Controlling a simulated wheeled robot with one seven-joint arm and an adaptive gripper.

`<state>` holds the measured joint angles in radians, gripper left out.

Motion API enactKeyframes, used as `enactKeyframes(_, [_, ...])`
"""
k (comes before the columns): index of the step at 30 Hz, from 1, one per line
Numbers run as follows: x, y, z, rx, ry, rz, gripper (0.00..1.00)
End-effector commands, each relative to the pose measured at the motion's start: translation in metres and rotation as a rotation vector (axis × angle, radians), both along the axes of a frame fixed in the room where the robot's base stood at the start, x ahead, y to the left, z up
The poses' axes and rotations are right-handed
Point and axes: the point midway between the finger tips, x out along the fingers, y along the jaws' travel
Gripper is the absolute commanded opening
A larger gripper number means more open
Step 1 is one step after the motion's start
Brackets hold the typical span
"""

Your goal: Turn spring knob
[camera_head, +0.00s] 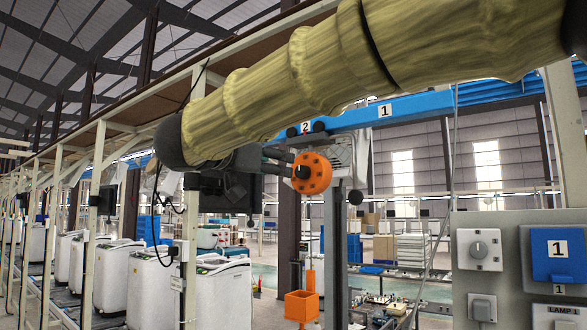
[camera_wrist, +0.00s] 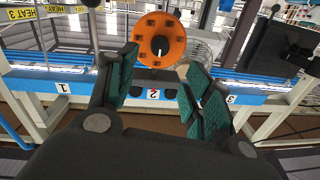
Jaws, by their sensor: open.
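An orange round knob or wheel (camera_head: 312,173) with dark holes around its face shows just past my fingertips in the head view. In the wrist view the orange wheel (camera_wrist: 160,26) faces the fingers, with a small white mark at its middle. My gripper (camera_wrist: 160,66) is open, its green-padded fingers apart with nothing between them. In the head view my gripper (camera_head: 285,161) is close to the wheel; contact cannot be told. A grey rotary knob (camera_head: 480,249) sits on a white plate at the right. No label tells which one is the spring knob.
A grey panel (camera_head: 515,220) at the right carries the grey knob, a blue block (camera_head: 555,252) marked 1 and a lower switch (camera_head: 482,307). A blue beam (camera_head: 420,105) runs behind my arm. White machines (camera_head: 150,290) line the left.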

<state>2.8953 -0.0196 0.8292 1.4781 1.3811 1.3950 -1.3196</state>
Motion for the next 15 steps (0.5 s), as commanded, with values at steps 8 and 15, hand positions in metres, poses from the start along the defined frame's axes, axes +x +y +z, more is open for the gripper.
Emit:
enactKeyframes(8, [0.050, -0.029, -0.001, 0.002, 0.009, -0.005, 0.51])
enactKeyframes(15, [0.071, -0.042, -0.001, 0.001, 0.006, -0.003, 0.51])
